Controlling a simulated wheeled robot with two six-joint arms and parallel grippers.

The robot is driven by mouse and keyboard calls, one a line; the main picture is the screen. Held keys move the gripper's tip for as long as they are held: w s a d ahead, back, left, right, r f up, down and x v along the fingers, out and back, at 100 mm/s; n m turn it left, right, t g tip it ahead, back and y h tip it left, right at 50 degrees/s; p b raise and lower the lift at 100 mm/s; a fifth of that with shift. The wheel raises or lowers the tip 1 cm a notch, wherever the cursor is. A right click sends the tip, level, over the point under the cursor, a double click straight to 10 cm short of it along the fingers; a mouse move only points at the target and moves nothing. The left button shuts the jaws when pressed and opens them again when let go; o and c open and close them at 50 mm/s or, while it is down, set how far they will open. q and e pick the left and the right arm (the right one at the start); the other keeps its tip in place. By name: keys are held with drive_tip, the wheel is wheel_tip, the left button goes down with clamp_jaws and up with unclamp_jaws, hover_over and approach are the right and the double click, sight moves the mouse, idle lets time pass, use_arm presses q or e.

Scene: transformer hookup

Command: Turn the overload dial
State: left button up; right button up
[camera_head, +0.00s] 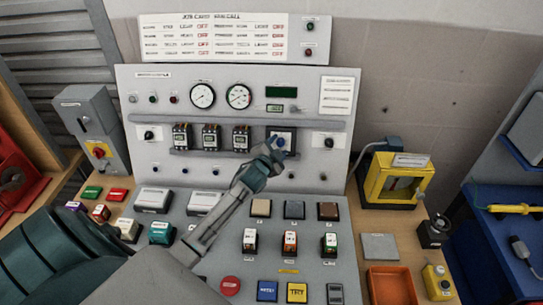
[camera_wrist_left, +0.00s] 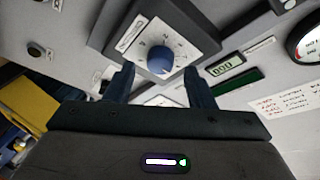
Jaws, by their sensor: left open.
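The overload dial (camera_head: 279,141) is a blue knob on a pale scale plate in a dark square housing, on the upright grey panel. In the left wrist view the blue knob (camera_wrist_left: 161,60) shows whole, with scale marks around it. My left gripper (camera_head: 269,155) is at the dial and partly covers it in the head view. In the wrist view its two fingers (camera_wrist_left: 158,78) are apart, one on each side of the knob's lower part. I cannot tell whether they touch it. My right gripper is not in view.
Several black breaker modules (camera_head: 212,137) stand left of the dial, under two round gauges (camera_head: 239,96). A sloped desk below carries buttons and blocks (camera_head: 290,243). A yellow machine (camera_head: 397,182) and an orange tray (camera_head: 392,285) stand at the right.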

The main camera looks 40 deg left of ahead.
use_arm(q)
drive_tip(key=b+v, duration=0.3)
drive_tip(key=v, duration=0.7)
drive_tip(key=shift+b, duration=0.35)
drive_tip(key=shift+d+f, duration=0.1)
